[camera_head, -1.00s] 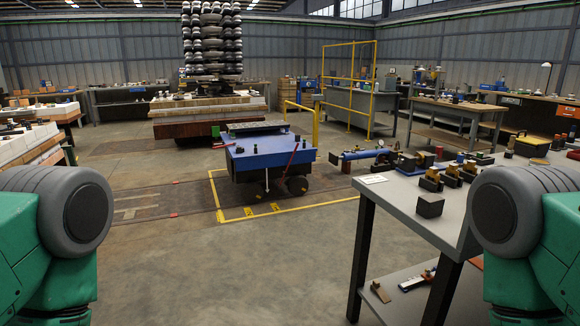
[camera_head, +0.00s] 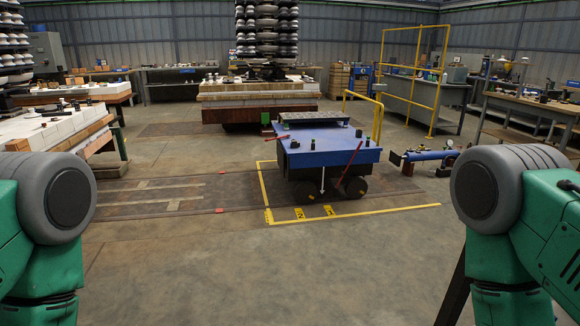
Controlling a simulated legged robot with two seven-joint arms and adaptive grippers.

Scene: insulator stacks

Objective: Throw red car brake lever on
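A blue car (camera_head: 325,150) on dark wheels stands a few metres ahead, a little right of centre, at the yellow floor lines. A red lever (camera_head: 347,165) slants up to the right across its near right side. A second, shorter red bar (camera_head: 277,138) lies near its left edge. A white arrow-shaped mark or rod (camera_head: 322,180) is on the front face. Neither of my grippers shows; only my green and grey arm parts are at the left and right edges, well short of the car.
Yellow floor lines (camera_head: 350,214) run in front of the car. The concrete floor between me and it is clear. White block stacks (camera_head: 52,126) stand at left, a yellow rail frame (camera_head: 410,75) behind right. A blue cylinder device (camera_head: 428,155) sits right of the car.

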